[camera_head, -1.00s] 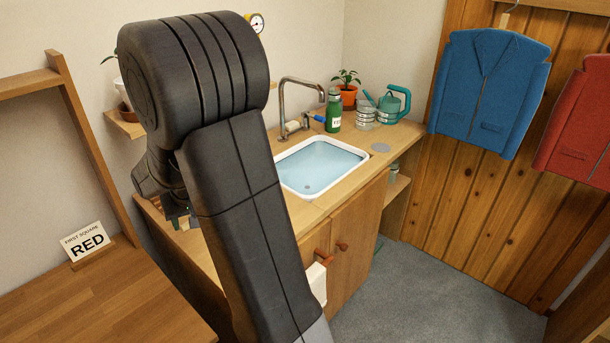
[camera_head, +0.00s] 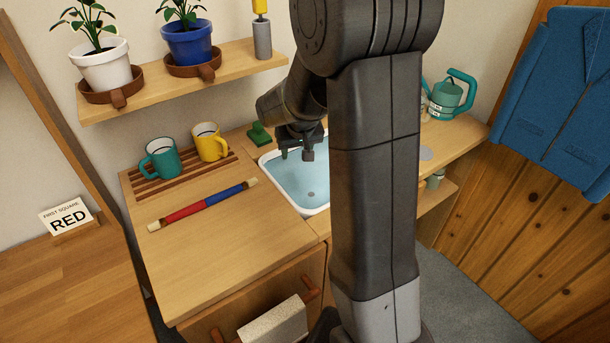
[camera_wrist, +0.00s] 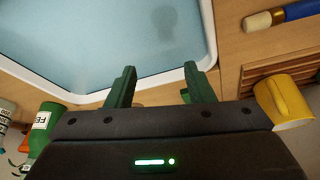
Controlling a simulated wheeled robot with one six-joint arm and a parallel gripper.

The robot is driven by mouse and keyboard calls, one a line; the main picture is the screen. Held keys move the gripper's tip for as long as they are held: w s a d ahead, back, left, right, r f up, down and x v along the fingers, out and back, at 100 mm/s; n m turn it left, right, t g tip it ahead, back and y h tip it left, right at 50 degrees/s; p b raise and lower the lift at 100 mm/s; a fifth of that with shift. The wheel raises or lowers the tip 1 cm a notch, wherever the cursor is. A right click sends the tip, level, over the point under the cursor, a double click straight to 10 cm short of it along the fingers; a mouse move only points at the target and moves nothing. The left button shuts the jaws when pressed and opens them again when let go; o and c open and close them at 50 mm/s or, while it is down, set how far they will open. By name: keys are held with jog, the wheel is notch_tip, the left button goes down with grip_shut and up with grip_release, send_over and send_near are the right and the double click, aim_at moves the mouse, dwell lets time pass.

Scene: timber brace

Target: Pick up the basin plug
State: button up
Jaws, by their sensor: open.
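The white-rimmed basin (camera_head: 319,211) is set in the wooden counter and holds pale blue water. A small round grey spot (camera_head: 311,194) shows on its floor; I cannot tell whether it is the plug or the drain. A flat grey disc (camera_head: 425,153) lies on the counter right of the basin. My gripper (camera_head: 303,152) hangs over the basin's back left part, apart from the grey spot. In the wrist view my gripper (camera_wrist: 160,82) has its green fingers spread with nothing between them. A dark blurred patch (camera_wrist: 163,18) shows in the water there.
Teal (camera_head: 161,158) and yellow (camera_head: 210,143) mugs stand on a slatted rack left of the basin. A red and blue rod (camera_head: 205,203) lies in front. A green object (camera_head: 258,135) sits behind the basin's left corner. A shelf with potted plants (camera_head: 190,42) hangs above.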

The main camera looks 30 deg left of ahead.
aim_at(290, 173)
jog(key=x, duration=0.8)
jog(key=shift+s, duration=0.2)
jog(key=x, duration=0.4)
jog(key=shift+s+a, duration=0.1)
jog(key=shift+s, duration=0.35)
jog(key=shift+w+a+f, duration=0.15)
jog(key=shift+w+f, duration=0.05)
jog(key=shift+f, duration=0.4)
grip_shut()
